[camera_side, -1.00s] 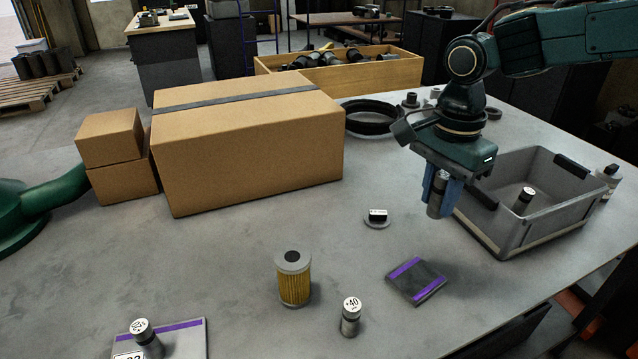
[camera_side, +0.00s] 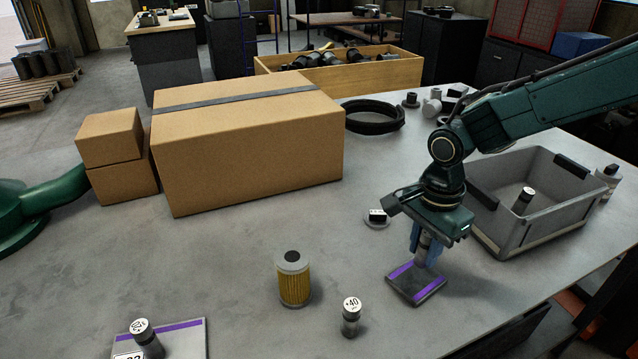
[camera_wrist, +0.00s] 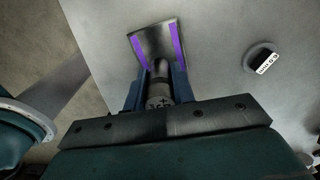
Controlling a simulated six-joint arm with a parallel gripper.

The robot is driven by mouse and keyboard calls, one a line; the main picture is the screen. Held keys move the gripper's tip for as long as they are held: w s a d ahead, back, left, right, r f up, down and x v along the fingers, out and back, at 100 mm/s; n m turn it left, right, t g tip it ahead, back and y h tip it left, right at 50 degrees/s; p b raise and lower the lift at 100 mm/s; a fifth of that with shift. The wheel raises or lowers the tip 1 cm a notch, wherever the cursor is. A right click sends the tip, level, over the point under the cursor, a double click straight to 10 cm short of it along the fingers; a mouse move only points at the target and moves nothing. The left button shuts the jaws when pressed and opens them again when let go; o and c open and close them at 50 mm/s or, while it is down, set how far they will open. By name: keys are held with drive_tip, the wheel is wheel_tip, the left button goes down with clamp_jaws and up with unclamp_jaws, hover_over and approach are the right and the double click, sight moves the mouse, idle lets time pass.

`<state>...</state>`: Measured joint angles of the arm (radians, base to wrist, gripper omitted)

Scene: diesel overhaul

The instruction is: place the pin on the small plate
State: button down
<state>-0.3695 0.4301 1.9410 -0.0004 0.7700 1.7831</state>
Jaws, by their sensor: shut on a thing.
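My gripper (camera_side: 424,252) is shut on a grey metal pin (camera_side: 421,255) and holds it upright over the small plate (camera_side: 416,287), a dark grey square with two purple stripes. The pin's lower end is at or just above the plate; I cannot tell if it touches. In the wrist view the pin (camera_wrist: 158,90) sits between the blue fingers, its marked top towards the camera, and the plate (camera_wrist: 155,42) shows beyond it.
A larger plate (camera_side: 188,335) with a purple stripe bears another pin (camera_side: 146,338) at the front left. A pin marked 40 (camera_side: 351,316) and a yellow filter (camera_side: 293,280) stand left of the small plate. A grey bin (camera_side: 530,235) with a pin inside stands at the right.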

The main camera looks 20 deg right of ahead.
sight(421, 262)
drive_tip(key=shift+f, duration=1.9)
drive_tip(key=shift+f, duration=0.15)
drive_tip(key=c, duration=1.2)
unclamp_jaws()
drive_tip(key=shift+o, duration=0.2)
wheel_tip(421, 262, up, 12)
drive_tip(key=shift+r, duration=0.15)
